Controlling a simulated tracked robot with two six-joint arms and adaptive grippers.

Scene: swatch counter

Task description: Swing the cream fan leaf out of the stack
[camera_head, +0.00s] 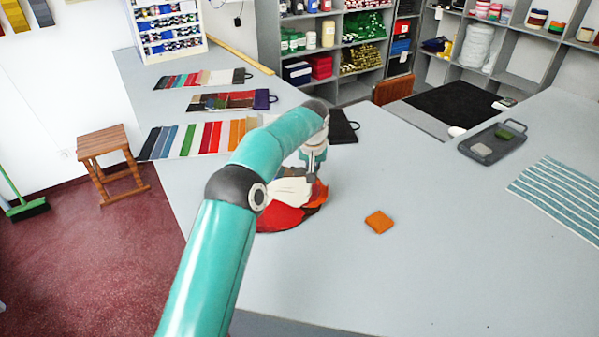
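The fan stack sits on the grey counter, partly hidden behind my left arm. Its cream leaf (291,191) shows on the upper side, with a red leaf (279,216) below it and an orange-red leaf (318,194) to the right. A dark edge shows beneath them. My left gripper (312,176) points down over the right end of the cream leaf. Its fingertips are small and partly covered, so I cannot tell whether they are open, shut or touching the leaf. My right gripper is not in view.
An orange swatch (379,222) lies alone to the right on the counter (430,270). A grey tray (492,143) with a green and a beige piece nearby and a striped cloth (560,197) lie further right. Swatch cards (200,138) line the back left.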

